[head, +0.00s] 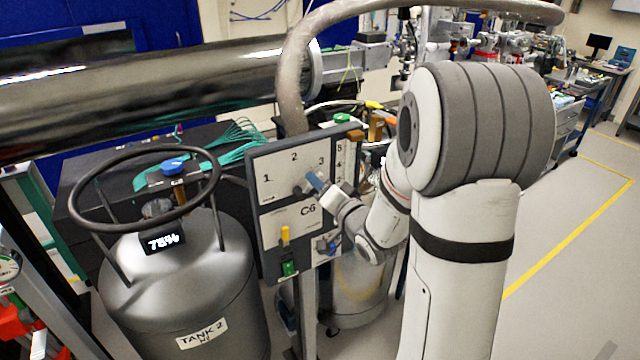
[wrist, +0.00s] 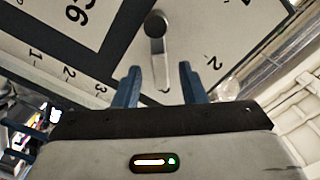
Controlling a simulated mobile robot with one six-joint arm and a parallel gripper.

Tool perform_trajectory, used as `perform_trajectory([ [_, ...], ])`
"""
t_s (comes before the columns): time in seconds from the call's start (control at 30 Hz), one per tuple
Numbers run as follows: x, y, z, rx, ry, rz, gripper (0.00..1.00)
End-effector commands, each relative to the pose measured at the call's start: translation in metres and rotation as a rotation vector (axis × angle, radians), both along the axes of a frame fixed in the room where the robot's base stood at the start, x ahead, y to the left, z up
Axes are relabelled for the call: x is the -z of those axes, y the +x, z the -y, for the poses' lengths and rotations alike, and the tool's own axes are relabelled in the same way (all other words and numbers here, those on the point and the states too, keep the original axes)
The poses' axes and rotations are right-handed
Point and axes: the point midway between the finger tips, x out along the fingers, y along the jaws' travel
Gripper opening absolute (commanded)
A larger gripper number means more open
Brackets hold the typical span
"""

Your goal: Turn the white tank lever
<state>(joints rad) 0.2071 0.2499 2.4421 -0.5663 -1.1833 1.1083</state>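A grey-rimmed panel (head: 268,212) with white faces numbered 1, 2 and 3 stands right of the tank. In the wrist view, a pale grey lever (wrist: 157,50) with a round dark grey hub (wrist: 156,24) sits on a white numbered face (wrist: 195,30). My gripper (head: 314,182) is at the upper face of the panel, near the 3, and largely hides the lever in the head view. In the wrist view, my gripper (wrist: 159,68) has its two blue fingers spread, with the lever's free end between them. A gap shows on both sides of it.
A grey tank (head: 185,285) labelled TANK 2, with a ring handle (head: 75,190) and a 75% display (head: 163,242), stands at left. Open floor (head: 575,275) lies at right.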

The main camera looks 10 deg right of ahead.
Motion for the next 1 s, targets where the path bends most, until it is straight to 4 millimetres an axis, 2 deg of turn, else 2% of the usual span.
perform_trajectory([
  [0.13, -0.0001, -0.0001, 0.0000, 0.000, 0.000, 0.000, 0.36],
  [0.57, -0.0002, -0.0002, -0.0003, -0.001, 0.000, 0.001, 0.00],
  [1.0, 0.0001, 0.0007, -0.0017, -0.003, -0.004, 0.001, 0.00],
])
